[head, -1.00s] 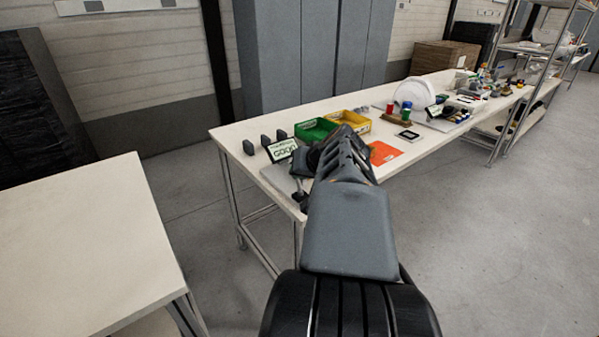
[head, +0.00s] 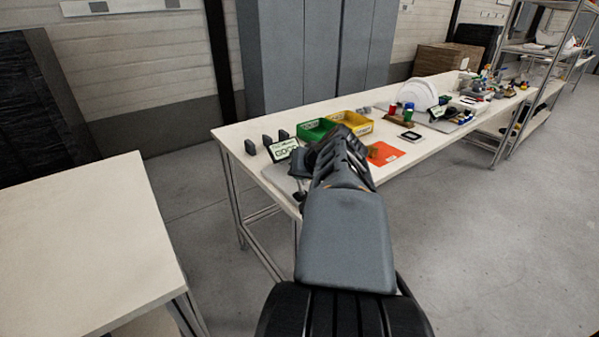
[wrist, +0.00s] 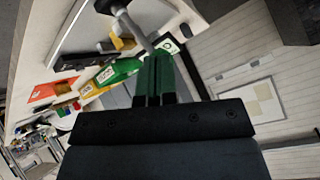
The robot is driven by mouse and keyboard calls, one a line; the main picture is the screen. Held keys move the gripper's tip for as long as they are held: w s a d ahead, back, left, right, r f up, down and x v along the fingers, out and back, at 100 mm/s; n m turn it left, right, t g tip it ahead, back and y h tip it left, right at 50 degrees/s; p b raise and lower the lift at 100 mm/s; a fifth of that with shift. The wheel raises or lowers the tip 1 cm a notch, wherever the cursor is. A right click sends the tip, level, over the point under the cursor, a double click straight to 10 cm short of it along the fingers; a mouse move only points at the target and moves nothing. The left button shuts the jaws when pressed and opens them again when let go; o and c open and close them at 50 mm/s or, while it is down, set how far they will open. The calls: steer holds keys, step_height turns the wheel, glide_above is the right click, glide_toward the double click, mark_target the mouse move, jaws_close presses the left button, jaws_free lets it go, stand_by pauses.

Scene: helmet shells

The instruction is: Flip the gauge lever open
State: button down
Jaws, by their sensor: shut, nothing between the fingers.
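The gauge stands at the near left end of the long white workbench, with a tilted display sign (head: 284,149) at its back. A grey lever-like rod (wrist: 135,30) with a rounded end shows at the top of the wrist view. My gripper (wrist: 158,58) has dark green fingers, which are shut with nothing between them. The fingertips are close to the lower end of the rod; I cannot tell whether they touch it. In the head view my arm hides the fingertips and most of the gauge.
A green bin (head: 313,131) and a yellow bin (head: 358,124) stand behind the gauge. An orange sheet (head: 384,153) lies to its right. Several small dark blocks (head: 267,141) stand at the back left. A second white table (head: 75,240) is at the left, with open floor between.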

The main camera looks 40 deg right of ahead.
steer(key=shift+a+f+b, duration=0.15)
steer(key=shift+a+b, duration=0.1)
steer(key=shift+b, duration=0.1)
stand_by(1.5)
steer(key=shift+w, duration=0.1)
steer(key=shift+r+p, duration=0.45)
steer(key=shift+r, duration=0.4)
steer(key=s+d+r+p, duration=0.1)
steer(key=s+r, duration=0.7)
steer(key=s, duration=0.3)
stand_by(0.6)
